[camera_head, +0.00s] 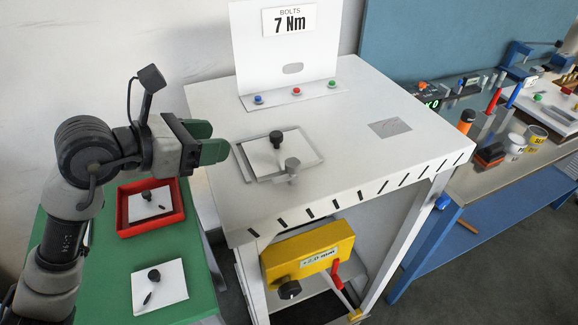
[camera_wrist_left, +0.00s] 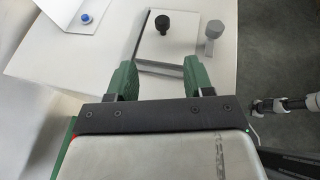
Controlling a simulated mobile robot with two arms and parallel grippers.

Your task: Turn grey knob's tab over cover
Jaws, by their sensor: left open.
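The grey knob (camera_head: 292,165) stands on the white bench top beside the near edge of a white cover plate (camera_head: 262,152). In the left wrist view the grey knob (camera_wrist_left: 214,30) is beside the cover's (camera_wrist_left: 160,50) right edge. The cover carries a black knob (camera_head: 276,138) and lies in a grey frame (camera_head: 246,166). My left gripper (camera_head: 214,141) has green fingers, is open and empty, and hangs left of the cover, apart from it. The gripper (camera_wrist_left: 160,76) points toward the cover in the wrist view. My right gripper does not show.
A white upright panel (camera_head: 288,55) with coloured buttons stands at the back of the bench. A green table (camera_head: 100,270) at left holds a red tray (camera_head: 126,228) and a white plate (camera_head: 160,290). A yellow box (camera_head: 290,258) sits below. The bench's right side is mostly clear.

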